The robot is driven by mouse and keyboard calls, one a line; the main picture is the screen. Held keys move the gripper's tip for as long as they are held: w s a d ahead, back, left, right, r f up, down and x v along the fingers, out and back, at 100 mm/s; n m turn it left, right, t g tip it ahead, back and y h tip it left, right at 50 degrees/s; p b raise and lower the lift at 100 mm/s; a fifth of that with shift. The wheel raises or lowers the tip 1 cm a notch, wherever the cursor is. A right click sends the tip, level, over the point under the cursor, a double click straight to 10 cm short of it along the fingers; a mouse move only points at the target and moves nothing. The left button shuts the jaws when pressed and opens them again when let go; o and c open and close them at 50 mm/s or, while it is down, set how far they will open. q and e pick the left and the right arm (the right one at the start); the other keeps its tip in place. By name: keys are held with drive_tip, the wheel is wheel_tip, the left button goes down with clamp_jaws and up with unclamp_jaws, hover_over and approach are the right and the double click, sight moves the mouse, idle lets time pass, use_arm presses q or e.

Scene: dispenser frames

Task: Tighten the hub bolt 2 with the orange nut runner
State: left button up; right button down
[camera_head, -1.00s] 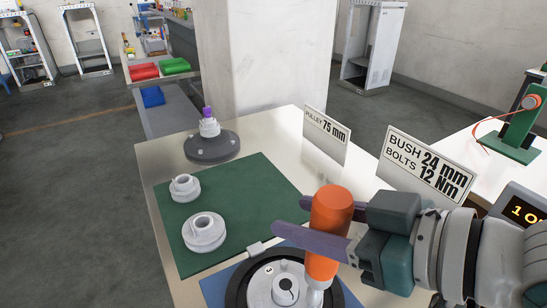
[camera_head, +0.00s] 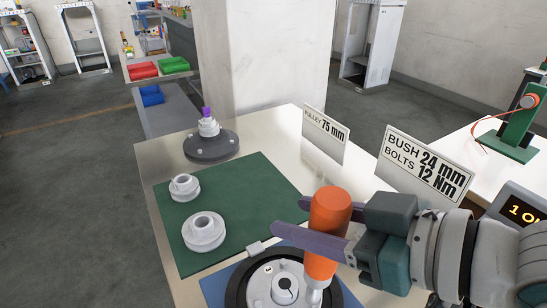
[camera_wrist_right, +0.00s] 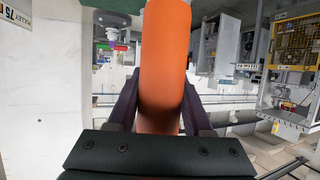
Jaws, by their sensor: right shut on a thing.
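The orange nut runner (camera_head: 327,232) stands upright in the jaws of my right gripper (camera_head: 318,222), which is shut on it. It also fills the middle of the right wrist view (camera_wrist_right: 163,70), between the two dark fingers. Its grey lower end is over the right side of the hub (camera_head: 262,288), a light disc set in a black ring (camera_head: 238,290) on a blue mat. Whether the tip touches a bolt is hidden, since the frame's bottom edge and the tool cover that spot. I cannot tell which bolt is number 2. My left gripper is out of view.
A green mat (camera_head: 235,190) holds two light grey stepped bushes (camera_head: 204,231). A dark round base (camera_head: 211,146) with a purple-topped spindle stands behind. Signs (camera_head: 427,165) stand along the table's right edge. A display box (camera_head: 520,212) is at the right. A white pillar rises behind the table.

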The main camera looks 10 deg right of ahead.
drive_tip(key=shift+r, duration=0.1)
drive_tip(key=shift+f+b, duration=0.65)
drive_tip(key=shift+f, duration=0.1)
idle(0.7)
drive_tip(key=shift+f+b, duration=0.4)
drive_tip(key=shift+f, duration=0.15)
drive_tip(key=shift+f, duration=0.2)
idle(0.7)
drive_tip(key=shift+f, duration=0.15)
idle(1.1)
